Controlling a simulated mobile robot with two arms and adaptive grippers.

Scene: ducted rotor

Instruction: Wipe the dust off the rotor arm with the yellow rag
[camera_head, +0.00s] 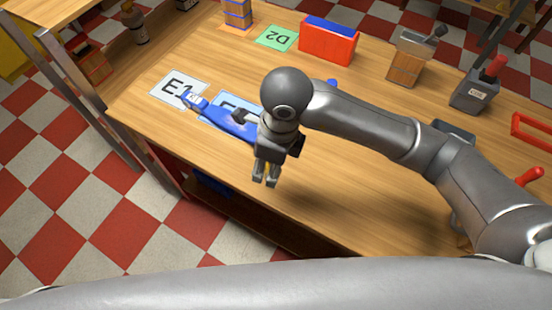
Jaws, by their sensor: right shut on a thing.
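A long blue piece with a pale left end, which looks like the rotor arm (225,118), lies on the wooden table across the E1 card and a blue card. Its right end passes behind my right gripper. My right gripper (266,180) points down just right of and in front of it, near the table's front edge. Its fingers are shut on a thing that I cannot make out. I see no yellow rag; it may be hidden between or behind the fingers. Dust cannot be made out at this size. My left gripper is not in view.
The E1 card (177,88) and green D2 card (278,38) lie on the table (375,210). A red and blue box (329,42), a wooden block holder (405,68) and a grey tool holder (475,95) stand behind my right arm.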

